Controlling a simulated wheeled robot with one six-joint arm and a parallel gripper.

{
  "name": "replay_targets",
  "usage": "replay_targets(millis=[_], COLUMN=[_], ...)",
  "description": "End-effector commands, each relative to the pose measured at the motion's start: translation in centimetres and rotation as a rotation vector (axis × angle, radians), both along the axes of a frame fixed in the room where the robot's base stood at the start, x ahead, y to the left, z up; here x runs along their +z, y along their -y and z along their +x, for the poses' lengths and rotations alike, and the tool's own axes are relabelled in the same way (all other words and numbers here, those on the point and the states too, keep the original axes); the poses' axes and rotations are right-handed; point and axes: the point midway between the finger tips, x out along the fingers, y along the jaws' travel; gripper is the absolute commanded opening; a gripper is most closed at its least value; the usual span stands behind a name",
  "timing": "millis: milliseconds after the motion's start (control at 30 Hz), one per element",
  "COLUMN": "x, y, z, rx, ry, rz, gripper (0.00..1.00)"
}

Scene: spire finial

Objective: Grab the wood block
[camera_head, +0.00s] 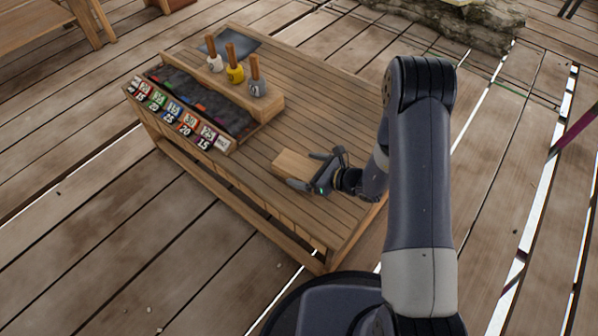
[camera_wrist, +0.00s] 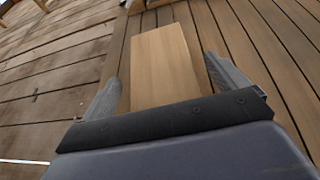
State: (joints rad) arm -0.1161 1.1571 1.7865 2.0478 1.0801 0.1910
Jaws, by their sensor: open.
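The wood block (camera_head: 291,163) is a plain light-brown rectangular piece lying on the slatted wooden table (camera_head: 310,105), near its front edge. My gripper (camera_head: 308,171) is open at the block's right end in the head view. In the wrist view the block (camera_wrist: 163,65) lies between the two spread fingers of my gripper (camera_wrist: 168,85), with a gap visible by the right finger. The block's near end is hidden behind the gripper body. I cannot tell whether the left finger touches it.
A tray (camera_head: 215,142) of dark material with number cards stands left on the table. A dark flat sheet (camera_head: 232,43) lies at the back. The table's middle is clear.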

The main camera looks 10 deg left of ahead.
Motion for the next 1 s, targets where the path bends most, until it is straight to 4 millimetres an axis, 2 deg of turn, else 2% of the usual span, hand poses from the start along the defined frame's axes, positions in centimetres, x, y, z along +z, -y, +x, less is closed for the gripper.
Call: replay_targets(millis=[300,900,1000], x=[-0.17,-0.16,-0.11], y=[-0.40,-0.38,-0.39], z=[0.21,0.21,0.23], rx=[-0.001,-0.001,-0.001], ry=[0.000,0.000,0.001], rz=[0.000,0.000,0.001], gripper=[0.92,0.43,0.39])
